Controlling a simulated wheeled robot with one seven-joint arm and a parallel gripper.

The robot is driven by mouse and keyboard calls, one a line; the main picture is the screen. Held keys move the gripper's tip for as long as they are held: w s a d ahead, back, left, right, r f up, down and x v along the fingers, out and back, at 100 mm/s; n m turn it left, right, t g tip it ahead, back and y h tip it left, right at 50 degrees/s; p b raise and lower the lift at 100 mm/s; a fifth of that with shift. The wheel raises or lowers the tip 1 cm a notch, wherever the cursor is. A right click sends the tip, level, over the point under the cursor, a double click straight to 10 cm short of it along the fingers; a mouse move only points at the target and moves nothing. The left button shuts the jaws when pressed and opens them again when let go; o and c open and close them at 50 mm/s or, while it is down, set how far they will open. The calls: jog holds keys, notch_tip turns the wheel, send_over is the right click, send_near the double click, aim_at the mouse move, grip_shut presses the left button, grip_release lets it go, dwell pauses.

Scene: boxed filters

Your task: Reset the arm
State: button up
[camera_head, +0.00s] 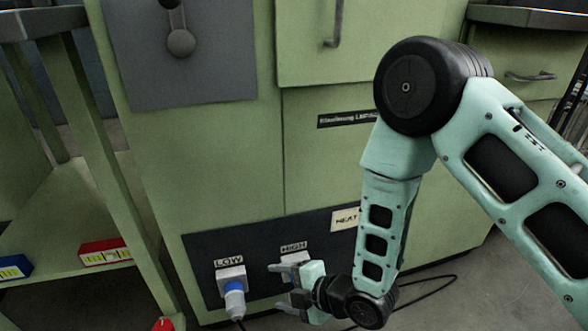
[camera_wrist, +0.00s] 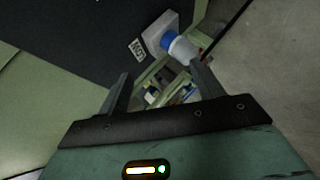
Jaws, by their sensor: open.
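My arm reaches down from the right in the head view, bent at the elbow. My gripper (camera_head: 284,287) is low in front of the cabinet's dark socket panel (camera_head: 200,254), beside the HIGH label. Its jaws are open, and nothing shows held between them. In the wrist view the two fingers of my gripper (camera_wrist: 161,78) stand apart. A white and blue plug (camera_head: 234,288) sits in the LOW socket (camera_head: 231,273), left of my gripper. The plug (camera_wrist: 180,46) also shows beyond the fingers in the wrist view. The HIGH socket is mostly hidden behind my gripper.
The green cabinet (camera_head: 210,165) fills the middle. A shelf at the left holds a red box (camera_head: 104,252) and a blue box (camera_head: 14,267). A dark cable (camera_head: 428,281) lies on the floor behind my forearm. Bare floor (camera_head: 480,295) shows at the lower right.

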jog(key=s+d+r+m+g+h+p, duration=0.1)
jog(key=d+r+m+h, duration=0.25)
jog(key=r, duration=0.35)
jog(key=s+d+r+m+g+h, duration=0.1)
jog(key=s+d+r+m+h, duration=0.1)
jog(key=r+m, duration=0.35)
jog(key=s+d+r+m+g+h+p, duration=0.35)
jog(key=s+d+r+m, duration=0.65)
jog(key=s+r, duration=0.45)
notch_tip(320, 180, up, 36)
jog(key=n+p, duration=0.1)
jog(key=p, duration=3.5)
jog(key=shift+d+h, duration=0.4)
jog(key=shift+d, duration=0.05)
jog(key=shift+o, duration=0.2)
jog(key=shift+s+g, duration=0.1)
jog(key=shift+g, duration=0.15)
